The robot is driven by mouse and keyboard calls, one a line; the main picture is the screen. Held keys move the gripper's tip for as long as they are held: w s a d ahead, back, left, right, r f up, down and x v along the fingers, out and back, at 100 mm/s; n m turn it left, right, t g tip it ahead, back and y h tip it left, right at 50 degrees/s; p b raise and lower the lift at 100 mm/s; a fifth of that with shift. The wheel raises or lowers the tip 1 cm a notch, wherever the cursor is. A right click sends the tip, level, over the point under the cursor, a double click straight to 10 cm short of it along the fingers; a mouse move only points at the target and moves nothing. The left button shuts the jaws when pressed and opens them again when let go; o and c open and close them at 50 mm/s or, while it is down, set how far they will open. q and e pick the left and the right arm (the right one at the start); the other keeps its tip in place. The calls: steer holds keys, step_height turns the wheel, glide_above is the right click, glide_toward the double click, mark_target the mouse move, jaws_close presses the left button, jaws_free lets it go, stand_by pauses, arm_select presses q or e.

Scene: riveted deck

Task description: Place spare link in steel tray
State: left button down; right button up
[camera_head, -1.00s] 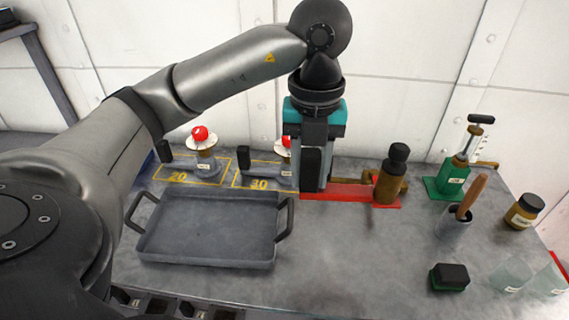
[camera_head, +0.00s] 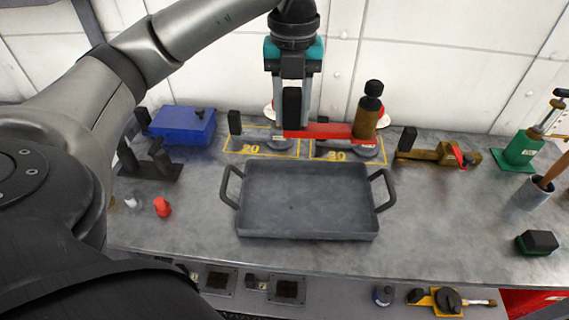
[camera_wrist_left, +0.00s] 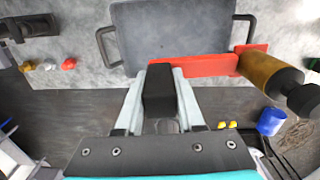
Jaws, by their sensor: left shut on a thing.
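The spare link, a red bar with a brown, black-topped cylinder at one end (camera_head: 335,131), is held in my left gripper (camera_head: 292,126). My left gripper is shut on the bar's left end and points down. In the head view the link shows just behind the steel tray's far rim, over the yellow-marked spots. The grey steel tray (camera_head: 306,233) has two side handles and is empty. In the wrist view the red bar (camera_wrist_left: 205,66) overlaps the tray's edge (camera_wrist_left: 118,15). The exact height of the link is hard to tell. My right gripper is not in view.
A brown link-like part (camera_head: 428,156) lies right of the tray. A blue box (camera_head: 183,127) and a dark bracket (camera_head: 150,165) stand at left. A green pump (camera_head: 522,150), a cup (camera_head: 534,193) and a black-green block (camera_head: 537,242) are at right.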

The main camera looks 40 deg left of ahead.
arm_select(q)
step_height(320, 180, down, 15)
steer(key=b, duration=0.3)
steer(key=shift+f, duration=0.2)
steer(key=shift+f+b, duration=0.4)
steer(key=shift+f, duration=1.95)
steer(key=c, duration=1)
jaws_free()
steer(key=shift+f, duration=0.15)
steer(key=o, duration=0.5)
steer(key=shift+r, duration=0.25)
step_height(320, 180, up, 12)
steer(key=shift+p, duration=1)
